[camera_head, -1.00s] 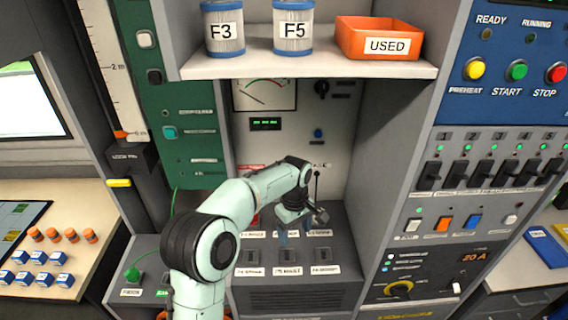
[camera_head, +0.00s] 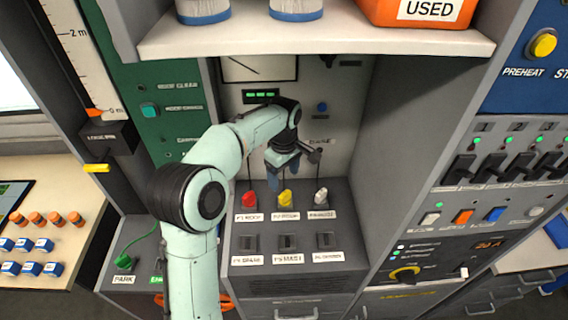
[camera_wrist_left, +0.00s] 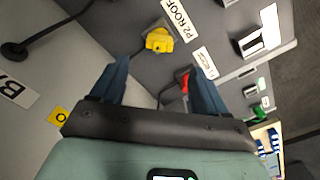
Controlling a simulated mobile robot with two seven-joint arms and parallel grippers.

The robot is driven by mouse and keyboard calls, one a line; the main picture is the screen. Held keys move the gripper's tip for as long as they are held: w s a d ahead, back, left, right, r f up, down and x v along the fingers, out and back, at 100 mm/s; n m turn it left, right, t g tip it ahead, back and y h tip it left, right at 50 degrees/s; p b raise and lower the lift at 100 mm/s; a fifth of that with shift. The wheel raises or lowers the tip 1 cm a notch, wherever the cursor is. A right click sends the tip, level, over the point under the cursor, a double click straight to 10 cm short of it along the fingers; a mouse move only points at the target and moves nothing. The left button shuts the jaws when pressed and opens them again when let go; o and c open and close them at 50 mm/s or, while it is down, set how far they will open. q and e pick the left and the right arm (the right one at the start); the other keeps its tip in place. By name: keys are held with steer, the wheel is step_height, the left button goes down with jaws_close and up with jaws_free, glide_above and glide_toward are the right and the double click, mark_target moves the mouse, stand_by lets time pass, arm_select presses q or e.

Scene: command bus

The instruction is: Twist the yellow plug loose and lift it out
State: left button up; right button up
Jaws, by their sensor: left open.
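The yellow plug (camera_head: 286,198) stands in the middle of the upper row of a grey sloping socket panel (camera_head: 290,222), with a cord rising from it. In the left wrist view the yellow plug (camera_wrist_left: 158,40) lies ahead of the open fingers, beyond the gap between their tips. My left gripper (camera_head: 262,178) is above and behind the plug row, apart from the yellow plug. It is open and empty, as the left wrist view (camera_wrist_left: 160,75) shows. A red plug (camera_head: 248,199) is left of the yellow one; in the wrist view my right-hand finger partly covers it. My right gripper is not shown.
A pale grey plug (camera_head: 321,196) is right of the yellow one. Empty slots (camera_head: 287,242) lie in the row below. A shelf (camera_head: 320,45) with an orange bin (camera_head: 415,10) hangs above. A switch cabinet (camera_head: 440,230) bounds the right side, a green panel (camera_head: 165,105) the left.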

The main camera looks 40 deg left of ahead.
mark_target(285, 198)
arm_select(q)
step_height(285, 198, down, 8)
steer(key=shift+w+f+b, duration=0.1)
steer(key=shift+f+b, duration=0.1)
steer(key=shift+b, duration=0.15)
steer(key=c, duration=1.1)
steer(key=n, duration=0.4)
steer(key=shift+c, duration=0.3)
